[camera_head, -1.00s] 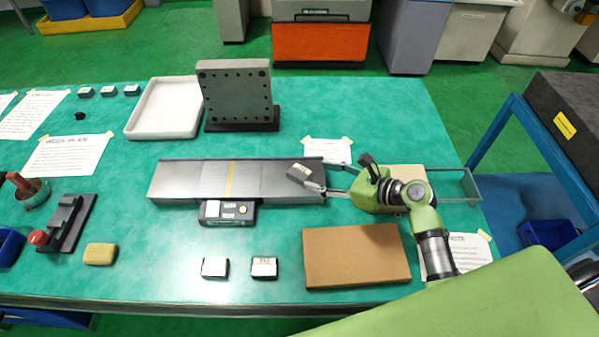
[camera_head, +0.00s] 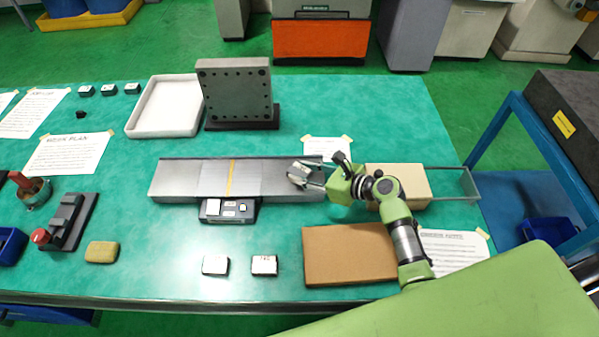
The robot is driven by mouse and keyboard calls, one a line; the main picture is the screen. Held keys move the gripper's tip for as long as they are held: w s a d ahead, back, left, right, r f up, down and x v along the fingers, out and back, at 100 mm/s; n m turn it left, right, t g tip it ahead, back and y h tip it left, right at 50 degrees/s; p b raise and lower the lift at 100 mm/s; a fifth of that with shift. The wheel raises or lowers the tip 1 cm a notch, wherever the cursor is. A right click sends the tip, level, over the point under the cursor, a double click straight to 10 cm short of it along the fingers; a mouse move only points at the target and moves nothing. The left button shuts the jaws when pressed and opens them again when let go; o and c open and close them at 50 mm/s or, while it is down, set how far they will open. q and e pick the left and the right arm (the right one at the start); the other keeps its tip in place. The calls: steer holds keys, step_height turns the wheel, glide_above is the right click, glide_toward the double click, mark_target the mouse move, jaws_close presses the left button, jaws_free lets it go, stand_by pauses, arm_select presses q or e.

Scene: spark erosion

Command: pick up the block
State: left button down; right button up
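My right gripper (camera_head: 303,175) reaches in from the right, low over the right part of the long grey metal plate (camera_head: 180,180). A small grey piece shows at its fingertips; I cannot tell whether this is a held block or the finger pads. A beige block (camera_head: 405,178) stands just right of the gripper, partly hidden by my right arm. Two small pale blocks with dark sides, one left (camera_head: 215,265) and one right (camera_head: 264,265), lie at the front of the table. My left gripper is out of view.
A brown board (camera_head: 348,255) lies front right, under my arm's edge. A small dark device (camera_head: 229,210) touches the plate's front. A dark drilled plate (camera_head: 236,95) stands behind it, beside a white tray (camera_head: 165,130). Several small blocks (camera_head: 108,90) lie back left. The green tabletop (camera_head: 370,110) is clear back right.

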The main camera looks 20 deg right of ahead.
jaws_close()
steer(key=shift+w+r, duration=0.1)
steer(key=shift+r, duration=0.05)
steer(key=shift+r, duration=0.1)
